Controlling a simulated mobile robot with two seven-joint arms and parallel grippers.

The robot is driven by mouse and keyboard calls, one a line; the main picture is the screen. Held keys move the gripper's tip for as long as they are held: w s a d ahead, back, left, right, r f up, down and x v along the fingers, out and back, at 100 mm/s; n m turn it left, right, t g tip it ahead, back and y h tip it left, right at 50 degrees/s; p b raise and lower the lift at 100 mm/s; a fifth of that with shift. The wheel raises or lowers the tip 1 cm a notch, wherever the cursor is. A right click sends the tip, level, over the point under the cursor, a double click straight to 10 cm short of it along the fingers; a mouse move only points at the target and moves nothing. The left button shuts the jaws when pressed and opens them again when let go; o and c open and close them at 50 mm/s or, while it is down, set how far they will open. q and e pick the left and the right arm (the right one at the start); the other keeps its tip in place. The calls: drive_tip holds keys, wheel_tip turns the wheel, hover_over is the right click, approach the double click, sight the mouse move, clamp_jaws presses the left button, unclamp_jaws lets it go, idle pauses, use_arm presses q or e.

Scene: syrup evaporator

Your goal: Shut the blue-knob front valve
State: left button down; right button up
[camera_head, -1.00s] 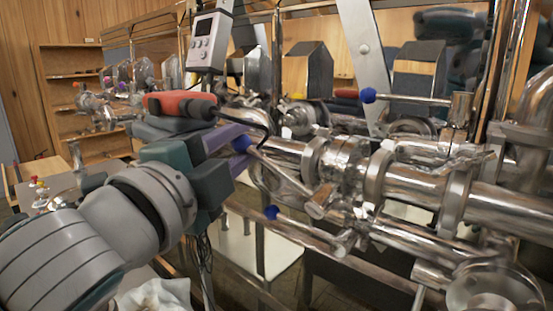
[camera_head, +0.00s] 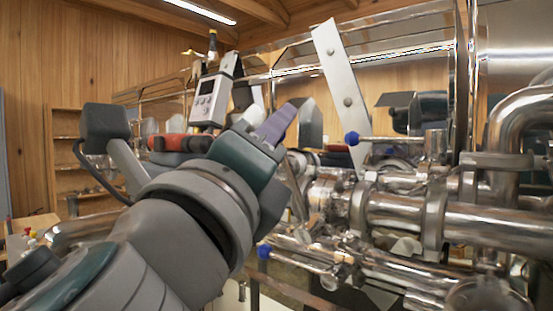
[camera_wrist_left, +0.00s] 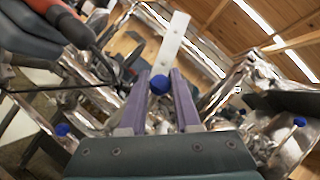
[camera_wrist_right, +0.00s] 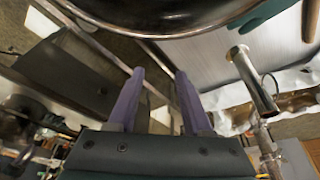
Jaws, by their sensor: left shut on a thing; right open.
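My left gripper (camera_head: 288,118) reaches from the left to the steel pipework, with its purple fingers pointing up and right. In the left wrist view a blue knob (camera_wrist_left: 159,84) sits between the two purple fingers, which are shut on it. In the head view this knob is hidden behind the gripper. Two other blue knobs show there: an upper one (camera_head: 352,138) on a horizontal lever and a lower one (camera_head: 264,251) on a lever below the gripper. My right gripper (camera_wrist_right: 156,78) shows only in its wrist view, open and empty.
A grey meter with a screen (camera_head: 208,97) stands behind my left arm, close to the wrist. A red-and-black tool (camera_head: 172,143) lies beside it. Thick steel pipes (camera_head: 490,222) fill the right side. A dark rounded vessel (camera_wrist_right: 160,15) is above the right fingers in its wrist view.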

use_arm(q)
drive_tip(key=shift+s+d+r+m+t+h+b, duration=0.15)
drive_tip(key=shift+s+d+m+h+b, duration=0.1)
drive_tip(key=shift+s+d+m+b, duration=0.3)
drive_tip(key=shift+s+d+f+m+t+h+b, duration=0.15)
drive_tip(key=shift+s+d+m+h+b, duration=0.2)
drive_tip(key=shift+m, duration=0.4)
drive_tip(key=shift+w+r, duration=0.15)
drive_tip(key=c, duration=0.6)
unclamp_jaws()
drive_tip(key=shift+d, duration=0.1)
drive_tip(key=shift+b+v, duration=0.95)
drive_tip(key=shift+v, duration=2.85)
